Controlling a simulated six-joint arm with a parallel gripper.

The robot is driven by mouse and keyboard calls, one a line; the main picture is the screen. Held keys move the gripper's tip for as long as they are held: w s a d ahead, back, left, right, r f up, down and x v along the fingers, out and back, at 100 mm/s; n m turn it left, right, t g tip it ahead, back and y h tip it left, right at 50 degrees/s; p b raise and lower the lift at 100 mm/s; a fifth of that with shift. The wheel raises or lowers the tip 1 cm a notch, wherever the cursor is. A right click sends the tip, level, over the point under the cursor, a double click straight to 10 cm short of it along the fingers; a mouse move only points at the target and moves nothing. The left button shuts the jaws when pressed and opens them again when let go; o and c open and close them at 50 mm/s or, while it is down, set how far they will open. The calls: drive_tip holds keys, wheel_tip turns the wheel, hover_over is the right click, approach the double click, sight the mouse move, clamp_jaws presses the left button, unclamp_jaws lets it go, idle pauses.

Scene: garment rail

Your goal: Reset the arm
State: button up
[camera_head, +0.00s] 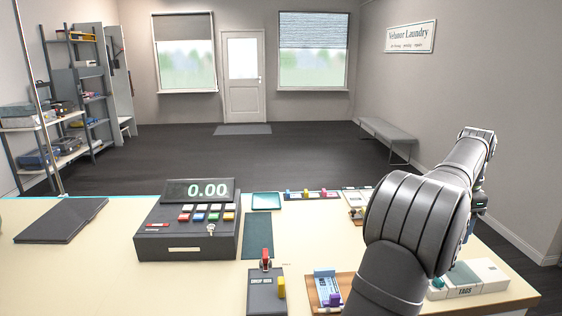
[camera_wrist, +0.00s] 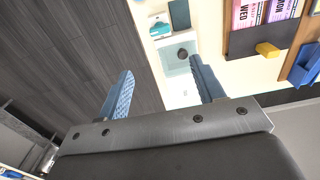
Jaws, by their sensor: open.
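My gripper (camera_wrist: 161,66) shows in the wrist view with its two blue ridged fingers spread wide apart. Nothing sits between the fingers; the dark floor and the counter's edge show past them. In the head view my arm rises over the right part of the cream counter (camera_head: 100,280) and reaches away toward the upper right. Its links hide the gripper's fingers there and part of the counter.
A black cash register (camera_head: 187,243) reading 0.00 stands on the counter, with a closed dark laptop (camera_head: 61,220) to its left. A drop box (camera_head: 266,290), a wooden tray (camera_head: 316,302) and a tags box (camera_head: 470,281) lie near my arm. A grey bench (camera_head: 388,132) stands beyond.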

wheel_tip(320, 180, down, 16)
idle(0.5)
drive_tip(key=shift+r, duration=0.2)
wheel_tip(320, 180, up, 17)
wheel_tip(320, 180, down, 17)
drive_tip(key=shift+r, duration=0.15)
drive_tip(key=shift+f, duration=0.4)
drive_tip(key=n, duration=0.3)
drive_tip(key=shift+r, duration=0.1)
wheel_tip(320, 180, up, 17)
drive_tip(key=f+m, duration=0.2)
drive_tip(key=f, duration=0.2)
drive_tip(key=f+m, duration=0.2)
drive_tip(key=f, duration=0.2)
drive_tip(key=f+m, duration=0.2)
drive_tip(key=f, duration=0.2)
drive_tip(key=shift+w+d, duration=0.2)
drive_tip(key=shift+d, duration=0.05)
